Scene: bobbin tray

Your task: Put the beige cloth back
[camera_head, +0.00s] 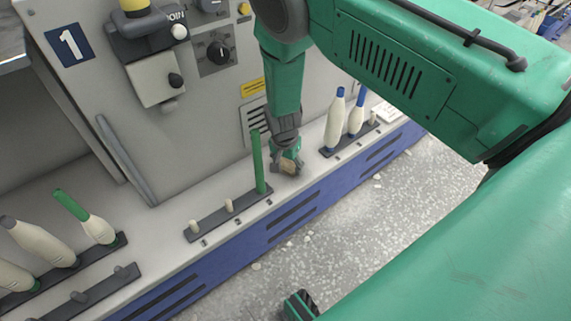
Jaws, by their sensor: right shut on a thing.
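My right gripper (288,163) reaches down from the top of the view to the pale ledge of the machine.
A dark peg rail (212,222) holds the green tube. Another rail (350,143) at right holds white-and-blue bobbins (335,122). Beige bobbins (40,242) stand at lower left beside an empty-looking rail (100,290). Scraps lie on the speckled floor (340,210).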

